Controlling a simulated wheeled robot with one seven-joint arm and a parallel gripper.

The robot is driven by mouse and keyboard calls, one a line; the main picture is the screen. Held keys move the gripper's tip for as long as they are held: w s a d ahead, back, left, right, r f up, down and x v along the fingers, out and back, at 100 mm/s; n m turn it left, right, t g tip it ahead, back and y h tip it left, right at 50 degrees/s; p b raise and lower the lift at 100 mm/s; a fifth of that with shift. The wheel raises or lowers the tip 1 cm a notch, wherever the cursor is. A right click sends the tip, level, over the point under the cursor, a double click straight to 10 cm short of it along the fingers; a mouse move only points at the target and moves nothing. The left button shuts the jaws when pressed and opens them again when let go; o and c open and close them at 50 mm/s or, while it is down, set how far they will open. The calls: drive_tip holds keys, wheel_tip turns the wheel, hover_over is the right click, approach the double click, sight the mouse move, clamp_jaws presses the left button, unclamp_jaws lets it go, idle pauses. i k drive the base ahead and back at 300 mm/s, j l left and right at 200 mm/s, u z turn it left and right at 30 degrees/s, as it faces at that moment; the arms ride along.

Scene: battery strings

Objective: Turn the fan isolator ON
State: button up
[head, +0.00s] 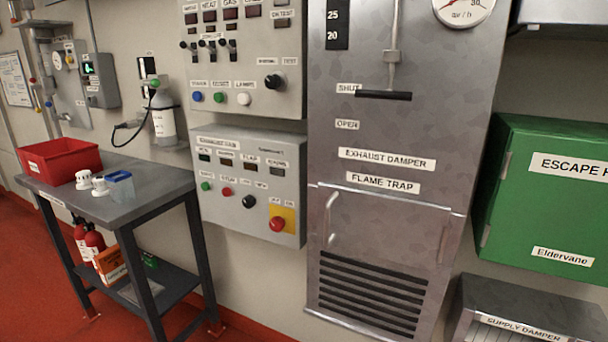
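A grey panel (240,163) labelled "EXHAUST FAN" hangs on the wall left of the middle. It has a row of dark indicator windows, a green button (206,186), a red button (227,192) and a black rotary knob (249,201). A red mushroom button (277,224) on a yellow plate sits at its lower right. The small labels are too blurred to read, so I cannot tell which control is the fan isolator or its position. My gripper is not in view.
A dark bench (150,185) at left holds a red bin (58,160) and a blue-white container (120,186). A control panel (243,60) hangs above. A metal exhaust damper cabinet (400,120) stands right of the panel; a green escape box (545,200) is at far right.

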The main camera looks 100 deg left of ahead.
sight(276, 223)
drive_tip(key=u, duration=2.9)
